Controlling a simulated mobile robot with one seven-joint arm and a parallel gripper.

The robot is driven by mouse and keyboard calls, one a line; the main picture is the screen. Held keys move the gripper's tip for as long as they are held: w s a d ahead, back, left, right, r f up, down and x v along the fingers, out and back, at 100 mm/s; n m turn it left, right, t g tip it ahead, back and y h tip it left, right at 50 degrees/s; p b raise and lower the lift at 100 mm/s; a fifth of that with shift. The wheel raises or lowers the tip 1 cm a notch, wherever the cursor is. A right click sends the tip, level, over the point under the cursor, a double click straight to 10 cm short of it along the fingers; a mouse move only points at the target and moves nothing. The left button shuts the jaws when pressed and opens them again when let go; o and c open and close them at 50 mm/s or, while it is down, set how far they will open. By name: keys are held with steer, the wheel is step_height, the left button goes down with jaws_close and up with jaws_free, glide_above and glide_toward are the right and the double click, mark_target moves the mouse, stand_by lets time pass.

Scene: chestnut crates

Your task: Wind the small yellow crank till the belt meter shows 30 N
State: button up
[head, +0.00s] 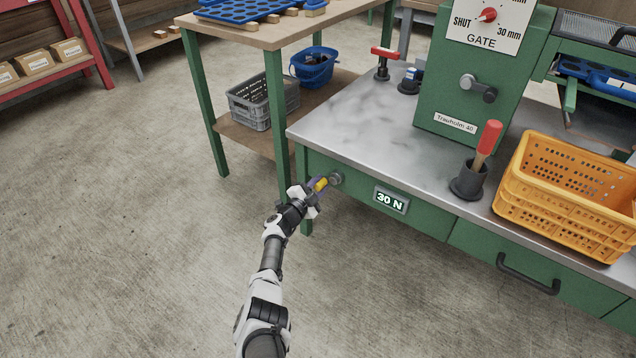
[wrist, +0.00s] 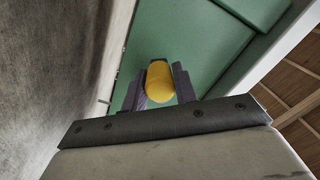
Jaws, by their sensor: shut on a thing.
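The small yellow crank (head: 321,184) is on the green front panel of the metal-topped bench, near its left end. My gripper (head: 315,189) is shut on the crank's yellow knob. In the wrist view the yellow knob (wrist: 160,82) sits between the two dark fingers of my gripper (wrist: 159,88). The crank's round grey hub (head: 336,179) shows just right of the knob. The belt meter (head: 391,200), to the right of the crank on the same panel, reads 30 N.
An orange crate (head: 570,235) and a cup (head: 467,183) with a red-handled tool stand on the bench top. A black drawer handle (head: 527,275) sticks out at the lower right. A green-legged table (head: 268,36) stands behind left. The floor at left is clear.

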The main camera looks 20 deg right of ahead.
steer(key=shift+s+d+f+n, duration=0.1)
steer(key=shift+f+n, duration=0.05)
steer(key=shift+n, duration=0.4)
steer(key=shift+s+d+f+n, duration=0.1)
steer(key=shift+n, duration=0.45)
steer(key=o, duration=1)
steer(key=shift+c, duration=0.2)
steer(key=shift+f, duration=0.1)
steer(key=p+v, duration=0.6)
steer(key=v, duration=0.7)
steer(key=shift+s+a+p, duration=0.3)
steer(key=shift+p, duration=0.05)
